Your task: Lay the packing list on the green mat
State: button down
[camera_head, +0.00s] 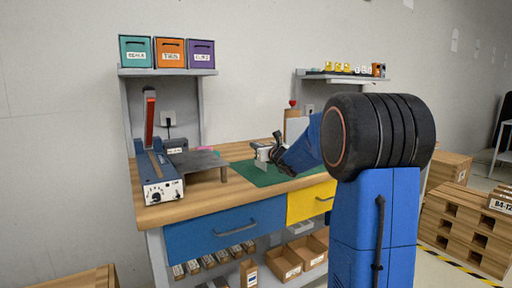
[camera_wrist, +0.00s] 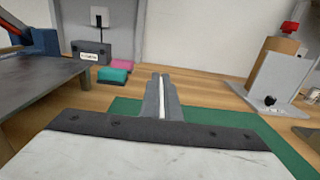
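The green mat (camera_head: 268,178) lies flat on the wooden workbench, partly under my arm; it also shows in the wrist view (camera_wrist: 272,133). My gripper (camera_head: 267,152) is above the mat, pointing toward the left. In the wrist view its two grey fingers (camera_wrist: 162,98) are close together with a thin white strip between them. This strip looks like the packing list (camera_wrist: 162,104) seen edge-on. In the head view a small white piece (camera_head: 262,154) shows at the fingertips, above the mat. Any writing on it cannot be read.
A grey raised platform (camera_head: 197,161) and a blue sealing machine (camera_head: 158,175) stand left of the mat. Pink and green blocks (camera_wrist: 113,74) lie behind. A grey-white stand (camera_wrist: 275,78) with a brown, red-topped object is at the back right.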

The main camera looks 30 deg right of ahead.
jog(key=shift+f, duration=0.3)
jog(key=c, duration=2)
grip_release()
jog(key=shift+r, duration=0.25)
jog(key=shift+s+r, duration=0.1)
jog(key=shift+s, duration=0.25)
jog(key=s, duration=1.1)
jog(key=shift+s+d, duration=0.2)
jog(key=shift+d, duration=0.05)
